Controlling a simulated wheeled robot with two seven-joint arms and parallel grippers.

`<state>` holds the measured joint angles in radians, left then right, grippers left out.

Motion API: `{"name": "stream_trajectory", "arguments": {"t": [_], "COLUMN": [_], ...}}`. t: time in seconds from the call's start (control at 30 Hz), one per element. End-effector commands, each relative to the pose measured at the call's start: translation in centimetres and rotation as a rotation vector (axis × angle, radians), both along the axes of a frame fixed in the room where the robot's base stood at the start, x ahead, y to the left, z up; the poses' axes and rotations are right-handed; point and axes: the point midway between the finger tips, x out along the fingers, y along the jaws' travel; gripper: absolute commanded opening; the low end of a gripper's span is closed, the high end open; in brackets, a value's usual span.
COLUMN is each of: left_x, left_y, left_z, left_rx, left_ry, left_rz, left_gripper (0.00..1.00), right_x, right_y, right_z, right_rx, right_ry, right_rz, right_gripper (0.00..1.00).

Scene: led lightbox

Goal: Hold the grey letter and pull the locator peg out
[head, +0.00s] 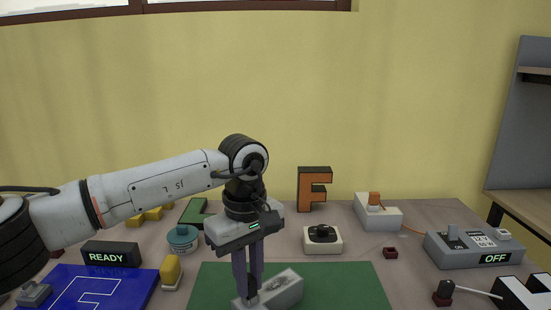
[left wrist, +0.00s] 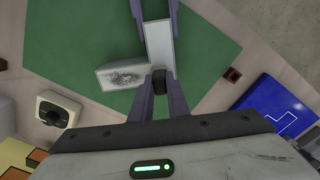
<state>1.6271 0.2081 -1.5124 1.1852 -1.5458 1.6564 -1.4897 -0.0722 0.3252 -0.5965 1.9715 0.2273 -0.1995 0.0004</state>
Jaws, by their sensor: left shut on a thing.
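The grey letter (head: 284,287) lies on the green mat (head: 345,285). In the left wrist view the grey letter (left wrist: 122,75) shows as two light bars at an angle, one with a dark speckled patch. My left gripper (head: 248,284) points down at the letter, shut on the dark locator peg (left wrist: 158,76), which shows between its fingertips.
A blue board (head: 85,291), a READY box (head: 111,254) and a yellow block (head: 171,270) are at left. A grey OFF box (head: 473,249) is at right.

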Motion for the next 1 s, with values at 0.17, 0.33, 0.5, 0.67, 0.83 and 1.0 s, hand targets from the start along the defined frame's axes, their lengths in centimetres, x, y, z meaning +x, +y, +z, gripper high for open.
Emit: {"name": "stream_trajectory", "arguments": {"t": [0.17,0.33,0.5,0.67,0.83,1.0], "left_x": [0.0,0.1,0.1,0.0,0.0,0.0], "left_y": [0.0,0.0,0.0,0.0,0.0,0.0], "left_z": [0.2,0.8,1.4,2.0,2.8,3.4], "left_rx": [-0.001,-0.001,0.001,-0.001,-0.001,-0.001], "left_ry": [-0.001,-0.002,-0.001,-0.001,-0.001,-0.001], "left_rz": [0.000,0.001,0.001,0.001,0.000,0.000], "left_gripper": [0.00,0.00,0.00,0.00,0.00,0.00], "right_x": [0.0,0.0,0.0,0.0,0.0,0.0], "right_y": [0.0,0.0,0.0,0.0,0.0,0.0], "right_z": [0.0,0.0,0.0,0.0,0.0,0.0], "right_rx": [0.000,0.000,0.000,0.000,0.000,0.000], "right_ry": [-0.001,-0.001,-0.001,-0.001,-0.001,-0.001], "right_rz": [-0.001,-0.001,-0.001,-0.001,-0.001,-0.001], "right_gripper": [0.09,0.09,0.09,0.09,0.09,0.09]}}
